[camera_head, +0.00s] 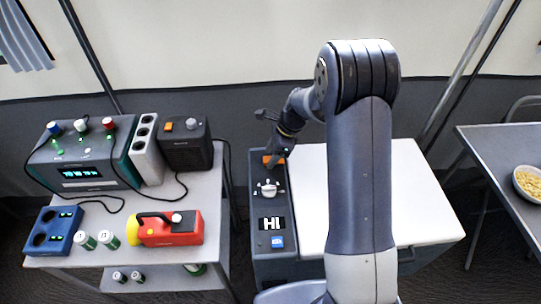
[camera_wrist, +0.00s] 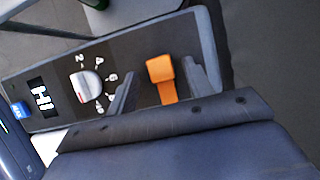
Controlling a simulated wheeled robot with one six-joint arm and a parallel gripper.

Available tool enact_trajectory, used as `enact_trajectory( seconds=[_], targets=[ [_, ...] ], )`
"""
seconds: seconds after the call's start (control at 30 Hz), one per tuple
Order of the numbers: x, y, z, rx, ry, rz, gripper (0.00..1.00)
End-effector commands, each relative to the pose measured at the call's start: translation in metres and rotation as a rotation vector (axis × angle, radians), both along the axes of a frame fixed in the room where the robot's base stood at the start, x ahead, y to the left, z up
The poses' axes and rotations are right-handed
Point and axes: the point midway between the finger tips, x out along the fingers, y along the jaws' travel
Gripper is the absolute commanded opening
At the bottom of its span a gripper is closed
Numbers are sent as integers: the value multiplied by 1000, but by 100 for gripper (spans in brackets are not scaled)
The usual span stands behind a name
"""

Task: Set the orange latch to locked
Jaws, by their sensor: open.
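The orange latch (camera_wrist: 161,80) is on the dark control panel (camera_wrist: 215,40) of a grey chest with a white lid. In the wrist view my gripper (camera_wrist: 164,88) is open, with one dark finger on each side of the latch. A gap shows between the fingers and the latch; I cannot tell how high they are above it. No lock marking is readable.
Beside the latch is a white dial (camera_wrist: 87,87), then a display reading "HI" (camera_head: 271,223) and a blue button (camera_head: 277,242). The white lid (camera_head: 420,190) is right of the panel. A table with a red-yellow flashlight (camera_head: 165,229) and devices stands left.

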Motion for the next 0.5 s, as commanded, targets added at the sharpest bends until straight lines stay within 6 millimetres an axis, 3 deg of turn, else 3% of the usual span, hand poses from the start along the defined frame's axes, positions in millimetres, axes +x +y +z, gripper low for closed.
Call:
enact_trajectory(
  seconds=[0.37,0.5],
  targets=[
    [0,3,-8,0,-1,-1,49],
    [0,3,-8,0,-1,0,40]
  ],
)
